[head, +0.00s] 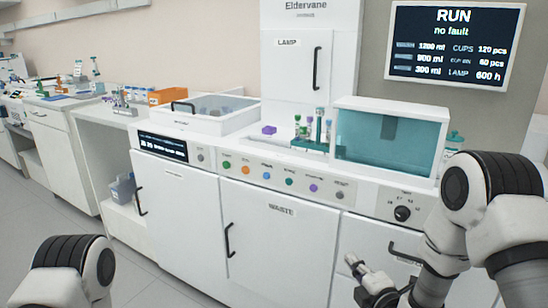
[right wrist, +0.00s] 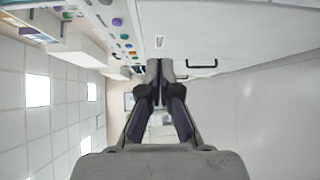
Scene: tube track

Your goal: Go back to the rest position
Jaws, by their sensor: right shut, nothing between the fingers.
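My right gripper (head: 353,262) is low in front of the white machine (head: 185,222), near its lower right door. Its fingers are shut with nothing between them, and they also show shut in the right wrist view (right wrist: 160,72). The right arm comes in from the right edge of the head view. Part of my left arm shows at the lower left of the head view, but its gripper is out of the picture.
The machine has a row of coloured buttons (head: 265,176), a dark knob (head: 402,213) and door handles. A tube rack (head: 320,140) and a teal-windowed box (head: 391,140) stand on top. A side bench (head: 75,113) is at the left. Grey floor (head: 60,212) is clear.

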